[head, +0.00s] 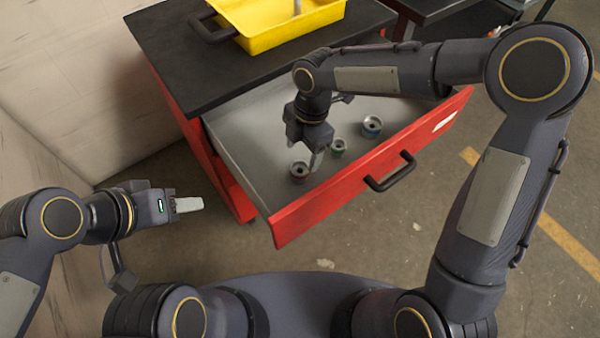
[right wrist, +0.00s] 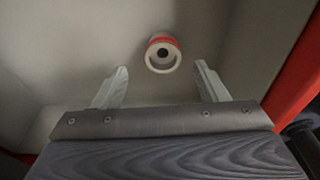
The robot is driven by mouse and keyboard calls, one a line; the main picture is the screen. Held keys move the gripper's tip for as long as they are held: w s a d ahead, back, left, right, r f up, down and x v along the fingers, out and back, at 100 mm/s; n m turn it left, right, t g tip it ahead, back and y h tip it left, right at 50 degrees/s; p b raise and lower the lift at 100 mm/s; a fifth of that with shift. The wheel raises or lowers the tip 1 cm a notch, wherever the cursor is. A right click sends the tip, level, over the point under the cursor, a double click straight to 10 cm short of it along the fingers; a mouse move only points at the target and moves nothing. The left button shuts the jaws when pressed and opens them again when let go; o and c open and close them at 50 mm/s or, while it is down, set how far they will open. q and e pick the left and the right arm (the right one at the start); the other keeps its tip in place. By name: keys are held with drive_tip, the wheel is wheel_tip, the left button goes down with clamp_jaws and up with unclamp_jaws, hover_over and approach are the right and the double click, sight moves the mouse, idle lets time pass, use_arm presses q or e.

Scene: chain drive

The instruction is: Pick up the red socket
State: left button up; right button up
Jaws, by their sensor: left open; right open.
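The red socket (head: 299,171) is a short round piece with a red band and a hole in its top. It stands upright on the floor of the open drawer, near the drawer's front wall. It also shows in the right wrist view (right wrist: 162,54), just ahead of the fingertips and centred between them. My right gripper (head: 315,158) is open and empty, over the drawer and close to the red socket; its fingers also show in the right wrist view (right wrist: 161,76). My left gripper (head: 188,204) is at the left, outside the drawer, with nothing visible in it.
A green socket (head: 338,147) and a blue socket (head: 372,126) stand in the drawer (head: 245,123), right of the red one. The red drawer front with its black handle (head: 390,172) faces me. A yellow bin (head: 290,22) stands on the black cabinet top (head: 180,55).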

sight(300, 168)
drive_tip(key=f, duration=0.4)
drive_tip(key=s+f+b, duration=0.1)
drive_tip(key=f, duration=0.1)
drive_tip(key=shift+a+f, duration=0.2)
drive_tip(key=shift+a, duration=0.15)
drive_tip(key=c, duration=1.2)
